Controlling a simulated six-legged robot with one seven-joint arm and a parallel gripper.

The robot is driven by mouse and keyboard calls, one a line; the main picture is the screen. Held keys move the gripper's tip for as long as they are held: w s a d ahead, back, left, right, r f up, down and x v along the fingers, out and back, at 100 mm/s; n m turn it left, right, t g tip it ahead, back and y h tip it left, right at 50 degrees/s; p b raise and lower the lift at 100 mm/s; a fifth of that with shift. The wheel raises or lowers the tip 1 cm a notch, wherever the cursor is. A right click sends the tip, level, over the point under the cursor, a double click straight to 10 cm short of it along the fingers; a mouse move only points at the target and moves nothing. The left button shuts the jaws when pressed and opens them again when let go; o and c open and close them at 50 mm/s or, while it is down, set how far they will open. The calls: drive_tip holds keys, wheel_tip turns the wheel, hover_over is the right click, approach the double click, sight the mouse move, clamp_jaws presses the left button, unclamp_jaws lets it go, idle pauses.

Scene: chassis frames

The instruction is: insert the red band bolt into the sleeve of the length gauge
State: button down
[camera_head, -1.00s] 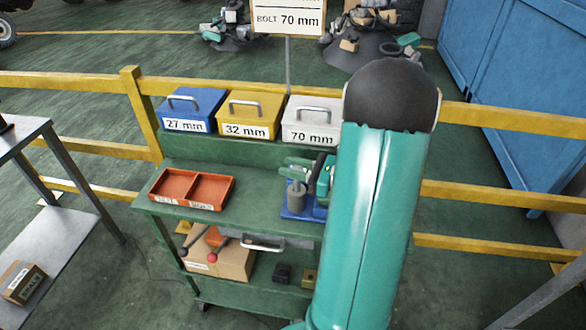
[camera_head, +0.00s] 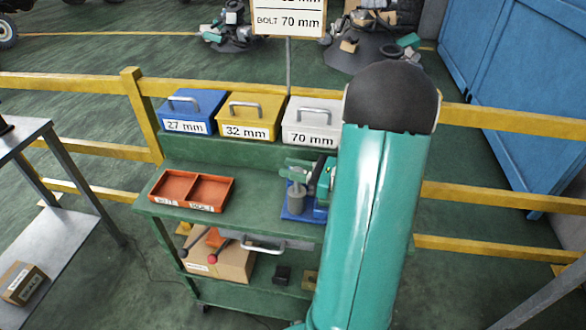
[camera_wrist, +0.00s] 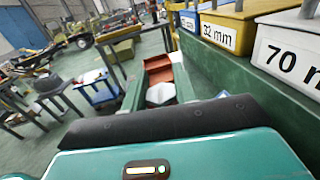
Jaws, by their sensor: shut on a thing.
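The length gauge (camera_head: 286,214) stands on the cart top, with a blue base and a grey upright cylinder (camera_head: 296,200). I cannot tell whether that cylinder is its sleeve. My gripper (camera_head: 312,175), teal and dark, is at the gauge, just right of and above the cylinder, partly behind my own arm. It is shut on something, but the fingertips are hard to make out. The red band bolt cannot be made out; no red band shows at the jaws. The wrist view shows mostly teal and black housing, and hides the fingertips and gauge.
A red two-compartment tray (camera_head: 176,187) lies left on the cart. Blue (camera_head: 190,105), yellow (camera_head: 246,112) and grey (camera_head: 306,118) lidded boxes, marked 27, 32 and 70 mm, stand behind. Yellow railing (camera_head: 90,81) runs behind the cart. Bare cart top lies between tray and gauge.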

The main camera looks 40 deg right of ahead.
sight(297, 183)
drive_tip(key=shift+f, duration=1.85)
idle(0.3)
drive_tip(key=shift+f, duration=0.25)
